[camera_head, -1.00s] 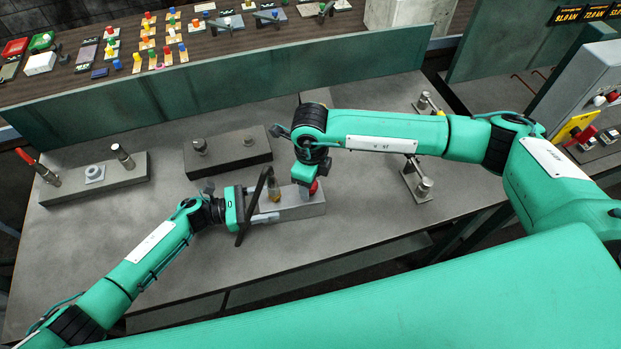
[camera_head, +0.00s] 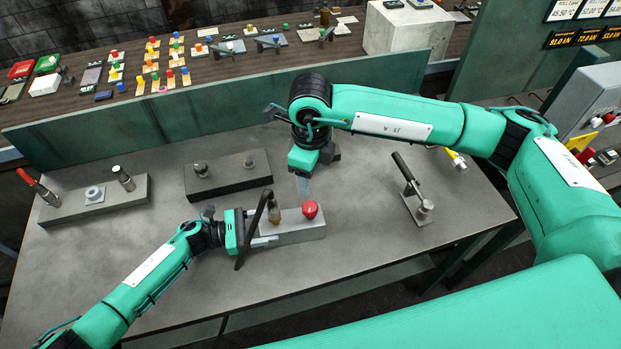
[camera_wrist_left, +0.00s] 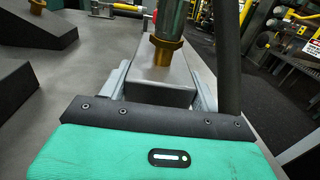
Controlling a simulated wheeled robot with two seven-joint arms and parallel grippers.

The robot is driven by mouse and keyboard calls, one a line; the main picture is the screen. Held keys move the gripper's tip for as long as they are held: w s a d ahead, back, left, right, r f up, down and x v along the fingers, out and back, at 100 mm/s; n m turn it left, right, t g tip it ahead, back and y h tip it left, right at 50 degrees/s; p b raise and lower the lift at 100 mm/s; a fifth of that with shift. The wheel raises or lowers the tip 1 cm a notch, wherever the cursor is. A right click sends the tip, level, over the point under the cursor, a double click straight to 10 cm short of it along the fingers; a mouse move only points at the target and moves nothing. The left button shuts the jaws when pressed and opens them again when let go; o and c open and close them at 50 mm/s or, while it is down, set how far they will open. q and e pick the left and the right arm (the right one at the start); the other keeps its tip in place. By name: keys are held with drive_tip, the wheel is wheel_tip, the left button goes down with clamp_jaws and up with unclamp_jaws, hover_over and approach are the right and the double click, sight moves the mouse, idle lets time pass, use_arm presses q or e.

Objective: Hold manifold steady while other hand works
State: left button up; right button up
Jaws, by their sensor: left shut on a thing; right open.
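The manifold, a grey metal block (camera_head: 303,230), lies on the bench, with a red knob (camera_head: 310,209) near its right end and a brass-coloured fitting (camera_head: 275,212) near its left end. My left gripper (camera_head: 264,229) is shut on the block's left end. In the left wrist view the manifold (camera_wrist_left: 162,78) sits between the two grey fingers, with the brass fitting (camera_wrist_left: 163,48) rising from it. A black bar crosses in front of the left gripper. My right gripper (camera_head: 303,185) is open, above and behind the red knob, apart from it.
A grey fixture block (camera_head: 65,208) with a red-handled tool stands at the left. A darker block (camera_head: 228,183) with two fittings lies behind the manifold. A black-handled stand (camera_head: 412,190) is at the right. The bench front is clear.

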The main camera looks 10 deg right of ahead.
use_arm(q)
drive_tip(key=o, duration=1.5)
drive_tip(key=shift+a, duration=0.1)
